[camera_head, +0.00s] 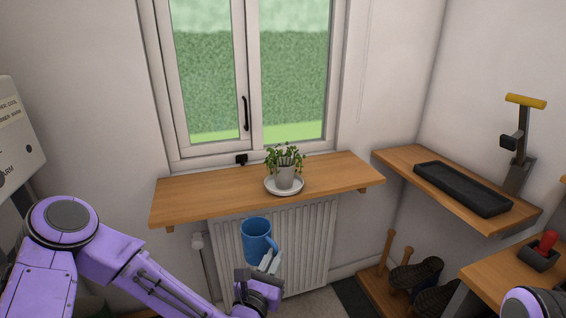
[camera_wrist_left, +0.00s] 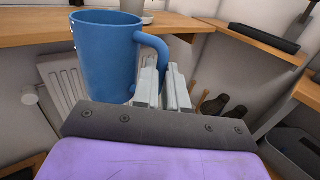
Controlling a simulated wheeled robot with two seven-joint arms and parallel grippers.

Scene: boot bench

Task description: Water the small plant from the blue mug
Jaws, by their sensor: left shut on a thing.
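The blue mug (camera_head: 256,237) is upright in the air, in front of the radiator and below the shelf's front edge in the head view. My left gripper (camera_head: 268,262) is shut on its handle. In the left wrist view the mug (camera_wrist_left: 105,55) stands left of the fingers (camera_wrist_left: 164,85), with the handle between them. What is inside the mug cannot be seen clearly. The small plant (camera_head: 285,160) is in a pale pot on a white saucer (camera_head: 270,188), on the wooden window shelf, beyond and a little right of the mug. My right gripper is not in view.
The wooden window shelf (camera_head: 195,200) is otherwise clear, above a white radiator (camera_head: 312,245). A closed window (camera_head: 246,80) is behind. At right, another shelf holds a black tray (camera_head: 462,188); a boot rack with dark boots (camera_head: 415,274) is below.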

